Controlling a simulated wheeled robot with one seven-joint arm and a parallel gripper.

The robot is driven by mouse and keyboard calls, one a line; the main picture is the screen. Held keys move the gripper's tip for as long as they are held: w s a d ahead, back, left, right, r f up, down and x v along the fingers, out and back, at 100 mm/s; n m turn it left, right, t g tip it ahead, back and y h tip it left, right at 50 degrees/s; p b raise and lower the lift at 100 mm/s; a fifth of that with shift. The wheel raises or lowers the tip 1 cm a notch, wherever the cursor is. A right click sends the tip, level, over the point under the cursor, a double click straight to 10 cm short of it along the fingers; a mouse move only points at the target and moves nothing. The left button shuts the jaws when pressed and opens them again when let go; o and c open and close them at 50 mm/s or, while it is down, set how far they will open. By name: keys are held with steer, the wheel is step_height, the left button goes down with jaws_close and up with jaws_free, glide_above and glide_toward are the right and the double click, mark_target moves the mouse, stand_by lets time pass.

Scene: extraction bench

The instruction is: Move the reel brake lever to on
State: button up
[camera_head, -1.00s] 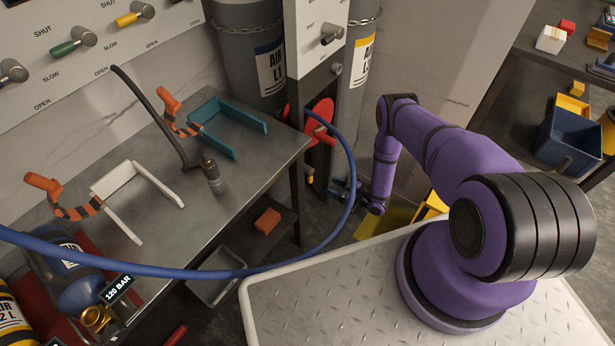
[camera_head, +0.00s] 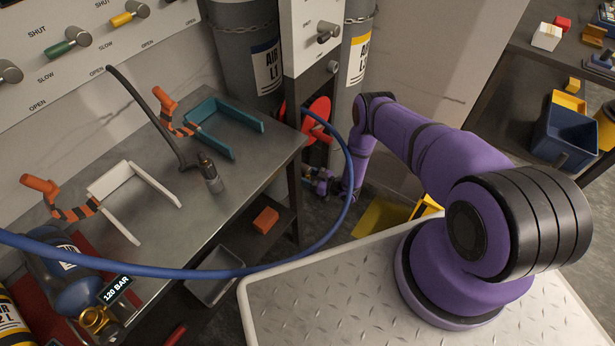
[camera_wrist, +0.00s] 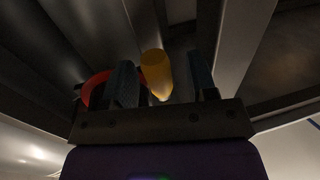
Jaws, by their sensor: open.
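The red reel (camera_head: 319,118) hangs below the white panel, behind the bench's right end. It shows partly in the wrist view as a red rim (camera_wrist: 92,88). A yellow, round-ended handle (camera_wrist: 155,68), which looks like the brake lever, stands between the two fingers of my gripper (camera_wrist: 163,76) in the wrist view. The fingers are apart, with a gap on the handle's right; I cannot tell if the left finger touches it. In the head view my gripper (camera_head: 318,180) is just below the reel, and the lever is mostly hidden there.
A blue hose (camera_head: 349,180) loops from the reel across the front, close to my forearm. The metal bench (camera_head: 240,170) and its leg stand left of my gripper. Grey cylinders (camera_head: 245,50) stand behind. A yellow floor item (camera_head: 425,205) lies to the right.

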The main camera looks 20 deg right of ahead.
jaws_close()
steer(key=d+n, duration=0.1)
steer(key=n, duration=0.2)
steer(key=w+r+n+h, duration=0.1)
steer(key=n, duration=0.2)
steer(key=d+n+h, duration=0.1)
steer(key=n, duration=0.2)
steer(key=shift+w+d+r, duration=0.25)
steer(key=shift+w+d, duration=0.05)
steer(key=shift+w, duration=0.1)
stand_by(0.7)
jaws_free()
steer(key=shift+d, duration=0.1)
